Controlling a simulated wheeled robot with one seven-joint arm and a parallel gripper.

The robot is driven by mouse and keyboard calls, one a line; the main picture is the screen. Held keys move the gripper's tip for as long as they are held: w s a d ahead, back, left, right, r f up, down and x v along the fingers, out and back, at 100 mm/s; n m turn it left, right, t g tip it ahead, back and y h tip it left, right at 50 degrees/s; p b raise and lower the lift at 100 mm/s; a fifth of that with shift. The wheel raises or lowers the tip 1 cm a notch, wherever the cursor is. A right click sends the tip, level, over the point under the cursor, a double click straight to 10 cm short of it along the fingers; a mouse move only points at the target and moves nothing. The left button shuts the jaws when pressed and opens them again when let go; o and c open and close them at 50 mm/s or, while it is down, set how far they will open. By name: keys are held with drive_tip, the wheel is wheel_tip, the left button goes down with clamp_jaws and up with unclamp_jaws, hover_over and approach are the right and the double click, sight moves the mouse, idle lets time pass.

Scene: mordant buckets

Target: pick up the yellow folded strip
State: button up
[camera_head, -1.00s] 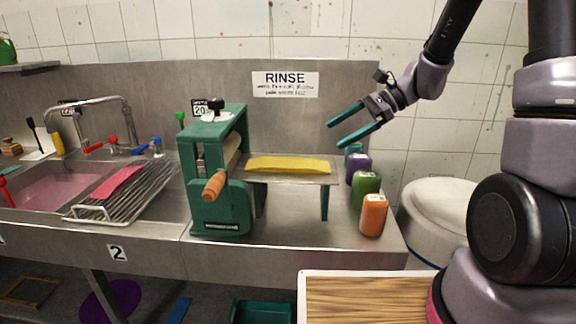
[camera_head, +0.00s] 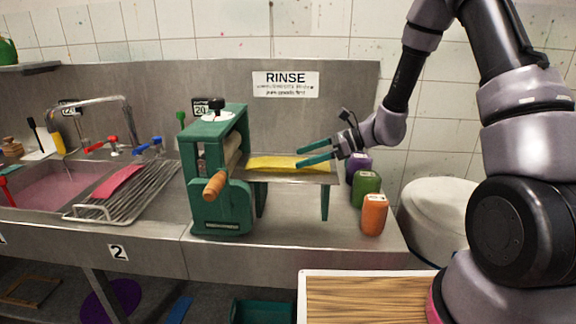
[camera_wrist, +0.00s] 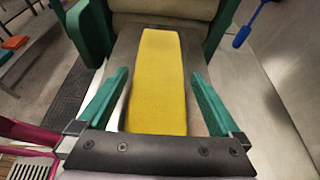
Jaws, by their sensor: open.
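The yellow folded strip (camera_head: 272,163) lies flat on the small metal shelf (camera_head: 258,177) at the right side of the green wringer. My gripper (camera_head: 300,157) is open, with its two green fingers at the right end of the strip in the head view. In the wrist view the strip (camera_wrist: 158,85) runs lengthwise between the open fingers of my gripper (camera_wrist: 158,88), with a gap on each side. Its near end is partly hidden by the gripper body. I cannot tell the exact height of the fingers over the shelf.
The green wringer (camera_head: 221,205) with a wooden handle (camera_head: 215,187) stands left of the strip. Purple, green (camera_head: 366,187) and orange (camera_head: 374,214) containers stand on the right of the counter. A wire rack (camera_head: 138,192) with a pink cloth (camera_head: 119,182) is farther left.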

sight(288, 162)
drive_tip(key=x, duration=0.3)
drive_tip(key=shift+a+f, duration=0.1)
drive_tip(key=c, duration=1.2)
drive_tip(key=shift+o, duration=0.2)
